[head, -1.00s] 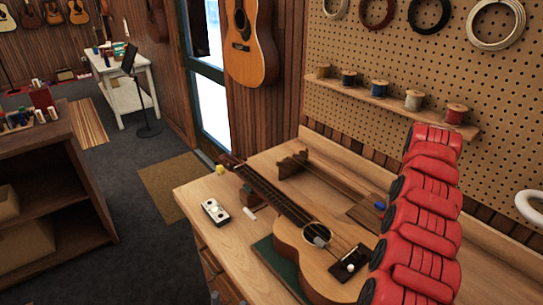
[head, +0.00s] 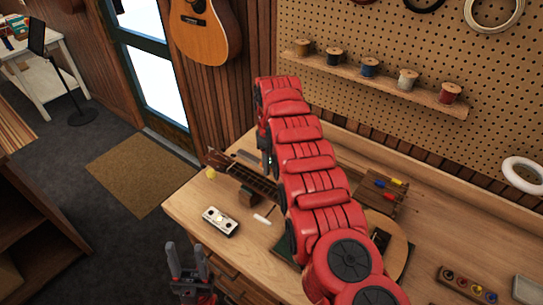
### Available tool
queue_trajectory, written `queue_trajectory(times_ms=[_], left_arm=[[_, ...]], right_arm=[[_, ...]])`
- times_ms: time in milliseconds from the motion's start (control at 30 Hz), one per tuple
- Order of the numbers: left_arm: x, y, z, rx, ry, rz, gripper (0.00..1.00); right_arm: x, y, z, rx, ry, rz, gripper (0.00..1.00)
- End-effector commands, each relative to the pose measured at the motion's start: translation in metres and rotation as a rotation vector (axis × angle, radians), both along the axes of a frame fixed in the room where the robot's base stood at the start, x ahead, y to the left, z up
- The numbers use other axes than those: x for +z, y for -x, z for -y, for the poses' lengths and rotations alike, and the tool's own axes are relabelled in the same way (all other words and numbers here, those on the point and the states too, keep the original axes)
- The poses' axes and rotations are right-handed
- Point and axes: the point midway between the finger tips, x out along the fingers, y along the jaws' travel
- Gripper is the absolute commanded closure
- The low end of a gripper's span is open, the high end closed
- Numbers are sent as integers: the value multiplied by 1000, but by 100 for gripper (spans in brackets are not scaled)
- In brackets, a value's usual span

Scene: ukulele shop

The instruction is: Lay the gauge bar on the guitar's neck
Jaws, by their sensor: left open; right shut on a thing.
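The ukulele-like guitar lies on the wooden workbench; its neck (head: 242,177) points to the back left. Its body (head: 396,240) is mostly hidden behind my red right arm. My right gripper (head: 265,154) is over the upper side of the neck, partly hidden by its own arm. It is shut on a thin grey bar (head: 250,157), which looks like the gauge bar. The bar appears just behind or above the neck; I cannot tell whether it touches. My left gripper (head: 188,258) is open and empty, in front of the bench's left edge.
A white pedal-like box (head: 220,221) and a small white block (head: 262,219) lie in front of the neck on the workbench (head: 455,240). A block (head: 248,197) is under the neck. A tool rack (head: 385,192) stands behind the guitar. Spools line a shelf (head: 375,78).

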Motion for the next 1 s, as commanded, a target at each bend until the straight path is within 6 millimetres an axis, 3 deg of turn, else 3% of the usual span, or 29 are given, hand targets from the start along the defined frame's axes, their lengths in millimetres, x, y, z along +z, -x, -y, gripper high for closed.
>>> queue_trajectory(times_ms=[167, 467, 1000], left_arm=[[0, 0, 0, 0, 0, 0, 50], [28, 0, 0, 0, 0, 0, 50], [5, 0, 0, 0, 0, 0, 50]], right_arm=[[0, -1, 0, -3, 0, 2, 100], [3, -1, 2, -5, 1, 4, 100], [-37, 0, 1, -5, 0, 3, 100]])
